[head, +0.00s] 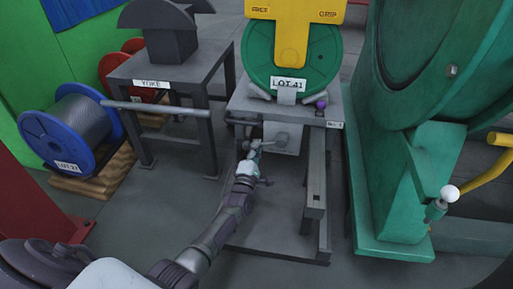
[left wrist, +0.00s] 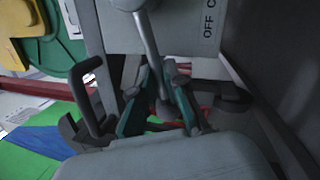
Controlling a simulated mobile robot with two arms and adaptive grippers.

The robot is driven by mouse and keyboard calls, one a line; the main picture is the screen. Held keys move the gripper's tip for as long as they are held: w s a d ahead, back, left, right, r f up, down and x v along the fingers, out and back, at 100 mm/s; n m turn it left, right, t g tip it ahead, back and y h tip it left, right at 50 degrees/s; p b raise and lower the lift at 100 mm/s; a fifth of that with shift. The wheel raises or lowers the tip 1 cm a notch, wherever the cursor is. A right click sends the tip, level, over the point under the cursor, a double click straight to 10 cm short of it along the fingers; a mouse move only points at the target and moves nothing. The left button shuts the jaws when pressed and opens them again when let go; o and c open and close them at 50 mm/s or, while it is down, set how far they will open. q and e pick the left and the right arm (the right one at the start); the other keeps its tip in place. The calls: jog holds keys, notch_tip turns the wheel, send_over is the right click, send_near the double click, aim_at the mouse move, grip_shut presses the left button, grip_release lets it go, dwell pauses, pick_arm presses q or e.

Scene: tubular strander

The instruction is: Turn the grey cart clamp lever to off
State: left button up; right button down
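The grey cart (head: 238,101) carries the green reel labelled LOT 41 (head: 262,67). Below its top is a grey box (head: 287,146) with the clamp lever (head: 277,139) at its front. In the left wrist view the lever (left wrist: 147,38) is a grey rod running down between my fingers, with a darker rounded end. Part of a label reading OFF (left wrist: 209,22) shows to its right. My left gripper (head: 257,147) is at the lever; in the left wrist view its teal fingertips (left wrist: 158,72) lie close on both sides of the rod. My right gripper is not in view.
A grey table (head: 165,66) labelled YOKE stands left of the cart, its bar (head: 150,106) sticking out. A blue reel (head: 72,128) sits further left.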

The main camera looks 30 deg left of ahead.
pick_arm(q)
jog(key=o, duration=0.4)
jog(key=shift+f, duration=0.15)
